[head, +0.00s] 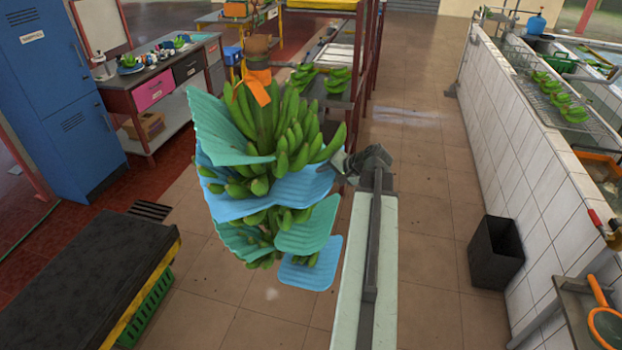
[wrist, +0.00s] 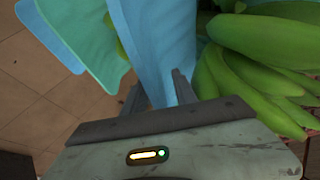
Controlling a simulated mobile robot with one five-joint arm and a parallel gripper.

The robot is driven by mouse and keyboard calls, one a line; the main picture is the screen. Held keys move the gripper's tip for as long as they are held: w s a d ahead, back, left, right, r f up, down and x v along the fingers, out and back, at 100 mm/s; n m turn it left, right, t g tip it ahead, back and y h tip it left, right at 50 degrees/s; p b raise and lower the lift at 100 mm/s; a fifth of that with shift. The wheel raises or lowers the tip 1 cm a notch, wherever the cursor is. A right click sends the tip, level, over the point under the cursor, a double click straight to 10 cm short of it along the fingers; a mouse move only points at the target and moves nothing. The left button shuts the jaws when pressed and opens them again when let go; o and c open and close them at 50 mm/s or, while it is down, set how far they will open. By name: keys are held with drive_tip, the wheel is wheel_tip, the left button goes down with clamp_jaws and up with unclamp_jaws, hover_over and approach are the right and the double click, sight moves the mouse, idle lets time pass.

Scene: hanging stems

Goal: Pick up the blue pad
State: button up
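A banana bunch (head: 275,130) hangs with curved pads between its layers of green fruit. A blue pad (head: 270,195) wraps around the bunch at mid height, its right end close to my gripper (head: 340,164). In the wrist view this blue pad (wrist: 158,40) reaches down between the two fingers of my gripper (wrist: 157,88). The fingers stand apart, and I see no clear grip on the pad. A smaller blue pad (head: 310,276) hangs at the bottom of the bunch and also shows in the wrist view (wrist: 48,35).
Teal pads (head: 216,125) (head: 309,231) sit above and below the middle blue pad. Bananas (wrist: 245,85) crowd the fingers' right side. A dark bench (head: 95,270) is at lower left, a black bin (head: 495,252) at right. Tiled floor (head: 435,190) is free between.

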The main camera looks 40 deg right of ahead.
drive_tip(key=shift+r, duration=0.1)
clamp_jaws()
